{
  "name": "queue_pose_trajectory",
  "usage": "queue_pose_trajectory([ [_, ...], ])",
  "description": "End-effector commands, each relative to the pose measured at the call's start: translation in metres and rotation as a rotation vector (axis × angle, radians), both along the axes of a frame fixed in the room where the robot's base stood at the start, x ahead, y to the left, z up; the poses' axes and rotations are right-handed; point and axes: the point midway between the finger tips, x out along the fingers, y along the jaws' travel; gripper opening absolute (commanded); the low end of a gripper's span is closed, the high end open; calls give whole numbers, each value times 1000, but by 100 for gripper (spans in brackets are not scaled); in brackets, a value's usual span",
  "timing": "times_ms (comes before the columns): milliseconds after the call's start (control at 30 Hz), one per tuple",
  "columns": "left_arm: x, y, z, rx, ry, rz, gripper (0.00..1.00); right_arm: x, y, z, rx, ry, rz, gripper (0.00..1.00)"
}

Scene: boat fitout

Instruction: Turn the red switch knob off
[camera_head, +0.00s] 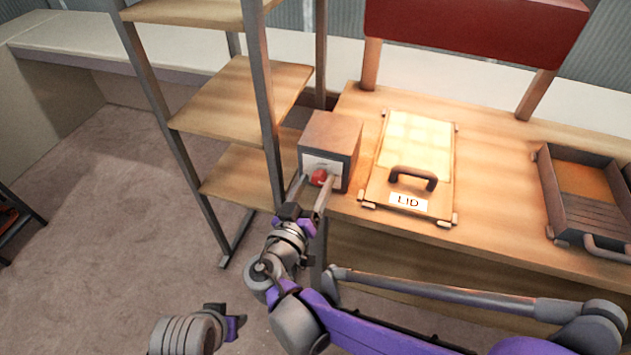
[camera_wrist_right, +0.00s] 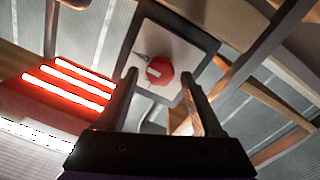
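The red switch knob (camera_head: 319,177) is on the pale front plate of a brown-grey box (camera_head: 332,130) on the wooden bench. In the right wrist view the knob (camera_wrist_right: 160,71) is an octagon with a white mark, on a pale plate in a dark-framed box (camera_wrist_right: 207,44). My right gripper (camera_head: 316,184) is open in front of the box, one finger on each side of the knob. In the wrist view its fingers (camera_wrist_right: 160,74) stand apart with gaps beside the knob; contact is not visible.
A panel marked LID (camera_head: 408,201) with a dark handle lies on the bench right of the box. A grey tray (camera_head: 556,200) stands at the far right. A metal-framed shelf (camera_head: 240,95) stands close on the left.

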Motion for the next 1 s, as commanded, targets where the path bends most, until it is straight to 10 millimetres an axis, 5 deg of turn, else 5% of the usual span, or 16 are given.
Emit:
queue_pose_trajectory([
  [33,0,0,0,0,0,0,50,0,0,0,0,0,0,58],
  [367,0,0,0,0,0,0,50,0,0,0,0,0,0,0],
  [1000,0,0,7,0,-2,0,50,0,0,0,-176,55,-1,0],
])
